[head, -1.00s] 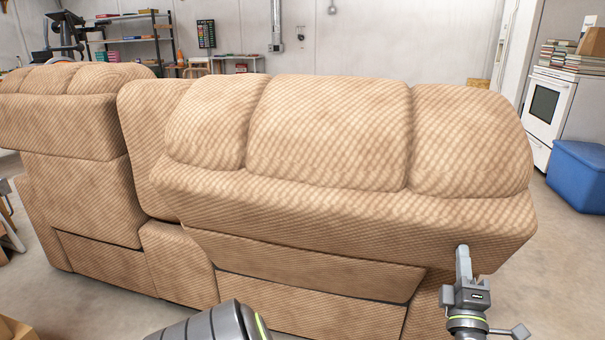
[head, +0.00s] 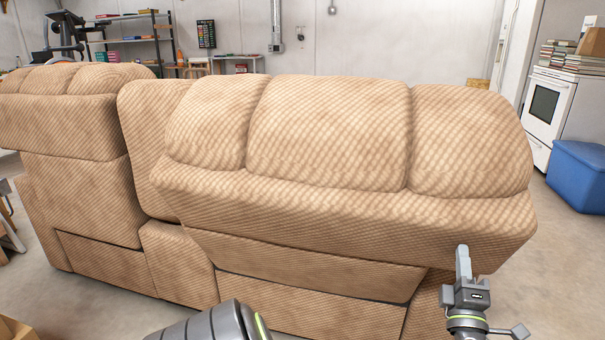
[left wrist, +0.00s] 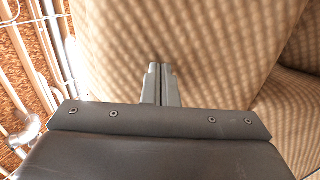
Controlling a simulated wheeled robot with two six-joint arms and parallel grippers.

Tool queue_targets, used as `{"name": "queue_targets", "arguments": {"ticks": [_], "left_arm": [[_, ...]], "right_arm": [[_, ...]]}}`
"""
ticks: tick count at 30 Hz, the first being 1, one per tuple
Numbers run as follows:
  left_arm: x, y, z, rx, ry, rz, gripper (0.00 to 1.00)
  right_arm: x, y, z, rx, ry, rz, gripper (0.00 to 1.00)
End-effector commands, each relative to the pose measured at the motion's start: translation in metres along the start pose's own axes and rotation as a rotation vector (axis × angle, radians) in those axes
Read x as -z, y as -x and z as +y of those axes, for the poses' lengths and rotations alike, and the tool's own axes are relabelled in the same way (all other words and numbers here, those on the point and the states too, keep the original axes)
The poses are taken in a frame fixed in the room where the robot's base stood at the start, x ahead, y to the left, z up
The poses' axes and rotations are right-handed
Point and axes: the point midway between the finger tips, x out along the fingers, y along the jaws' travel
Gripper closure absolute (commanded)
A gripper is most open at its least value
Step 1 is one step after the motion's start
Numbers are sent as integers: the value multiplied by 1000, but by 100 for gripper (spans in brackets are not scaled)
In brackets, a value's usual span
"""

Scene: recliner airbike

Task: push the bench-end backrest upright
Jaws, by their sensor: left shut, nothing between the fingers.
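The bench-end backrest (head: 330,130) is tan, quilted fabric with three puffed top sections, and it leans back toward me in the head view. Its lower back edge overhangs the base behind it. My left gripper (head: 463,252) is at the lower right corner of this backrest, fingers pointing up and shut with nothing between them. In the left wrist view the shut fingers (left wrist: 160,70) stand in front of tan fabric (left wrist: 200,35). I cannot tell whether the fingertips touch it. My right gripper is not in view.
Another tan seat back (head: 75,120) stands at the left, with a middle section (head: 145,145) between. A blue bin (head: 578,175) and a white stove (head: 548,110) stand at the right. Shelves (head: 130,45) line the back wall. Bare floor (head: 550,270) shows right of the backrest.

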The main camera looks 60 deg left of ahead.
Motion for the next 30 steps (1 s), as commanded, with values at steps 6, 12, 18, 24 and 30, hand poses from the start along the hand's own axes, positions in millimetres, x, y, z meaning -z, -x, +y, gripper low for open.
{"name": "queue_targets", "arguments": {"ticks": [6,12,18,24,30], "left_arm": [[-1,-13,2,-2,-1,-2,100],[0,-25,1,1,-1,-2,100],[0,-29,-2,4,-2,-2,100],[0,-29,-2,4,-1,-1,100],[0,-35,0,1,-1,-1,100]], "right_arm": [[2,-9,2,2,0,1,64],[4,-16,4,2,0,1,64],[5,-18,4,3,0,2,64],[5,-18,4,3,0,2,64],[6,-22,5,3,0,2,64]]}}
